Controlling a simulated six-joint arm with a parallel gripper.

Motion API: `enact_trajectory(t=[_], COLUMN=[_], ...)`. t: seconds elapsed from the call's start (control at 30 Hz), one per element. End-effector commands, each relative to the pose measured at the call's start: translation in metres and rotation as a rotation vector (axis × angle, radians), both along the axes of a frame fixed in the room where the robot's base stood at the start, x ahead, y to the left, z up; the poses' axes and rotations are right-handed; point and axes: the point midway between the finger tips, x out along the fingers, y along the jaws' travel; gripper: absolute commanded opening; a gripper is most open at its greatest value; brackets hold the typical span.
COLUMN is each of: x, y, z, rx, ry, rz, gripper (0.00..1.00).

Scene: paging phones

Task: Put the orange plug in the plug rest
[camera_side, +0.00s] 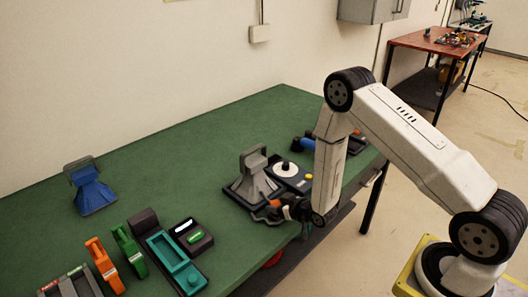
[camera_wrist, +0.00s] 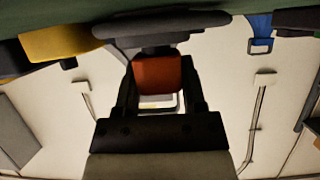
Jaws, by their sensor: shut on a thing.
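My gripper (camera_side: 284,211) is low over the right part of the green table, near its front edge. It is shut on the orange plug (camera_wrist: 158,75), which shows between the fingers in the wrist view and as a small orange patch (camera_side: 274,203) in the side view. A pale part shows just below the plug in the wrist view. A grey upright stand (camera_side: 252,165) with an opening at its top is just behind and left of my gripper. A similar blue stand (camera_side: 91,196) is at the far left. I cannot tell which thing is the plug rest.
A dark unit with a white disc (camera_side: 286,169) sits beside the grey stand. Front left are an orange handset (camera_side: 103,265), a green handset (camera_side: 130,250), a teal base (camera_side: 176,262) and a small dark box (camera_side: 190,236). The table's middle (camera_side: 190,165) is clear.

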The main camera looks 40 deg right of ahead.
Motion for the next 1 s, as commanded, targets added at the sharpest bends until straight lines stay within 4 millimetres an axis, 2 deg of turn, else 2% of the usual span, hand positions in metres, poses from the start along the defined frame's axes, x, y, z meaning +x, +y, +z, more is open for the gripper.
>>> enact_trajectory(t=[0.33, 0.37, 0.4, 0.47, 1.0], x=[0.0001, 0.0001, 0.0002, 0.0002, 0.0002], y=[0.0000, 0.0000, 0.0000, 0.0000, 0.0000], z=[-0.0056, -0.0055, -0.0052, -0.0052, 0.0009], rx=[0.000, 0.000, 0.000, 0.000, 0.000], ry=[0.000, 0.000, 0.000, 0.000, -0.001], rz=[0.000, 0.000, 0.000, 0.000, 0.000], gripper=[0.00, 0.59, 0.71, 0.88, 0.88])
